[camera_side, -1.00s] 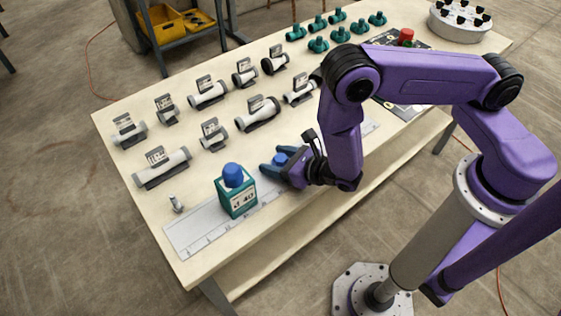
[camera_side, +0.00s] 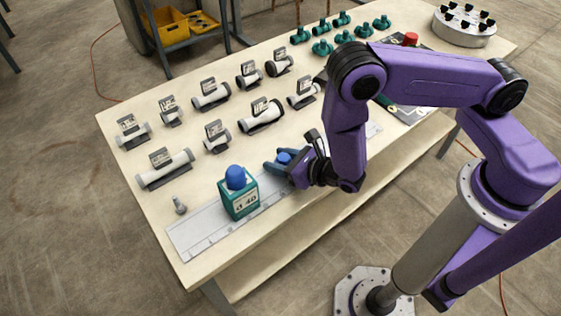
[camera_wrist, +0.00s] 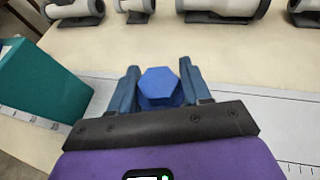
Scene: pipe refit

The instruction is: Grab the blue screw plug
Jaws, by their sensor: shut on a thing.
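The blue screw plug (camera_wrist: 158,85) has a hexagonal head and sits between the two fingers of my gripper (camera_wrist: 160,88) in the wrist view. My gripper is shut on it, with a finger against each side. In the side view the plug (camera_side: 284,157) shows as a small blue shape between the fingers of my gripper (camera_side: 283,162), low over the ruler strip. The plug's lower part is hidden, so I cannot tell whether it touches the table.
A teal box (camera_side: 240,200) with a blue top stands left of my gripper, close by. A ruler strip (camera_side: 195,236) runs along the front table edge. White pipe pieces (camera_side: 165,168) with label tags stand behind. Teal fittings (camera_side: 322,47) and a round grey stand (camera_side: 463,30) are farther back.

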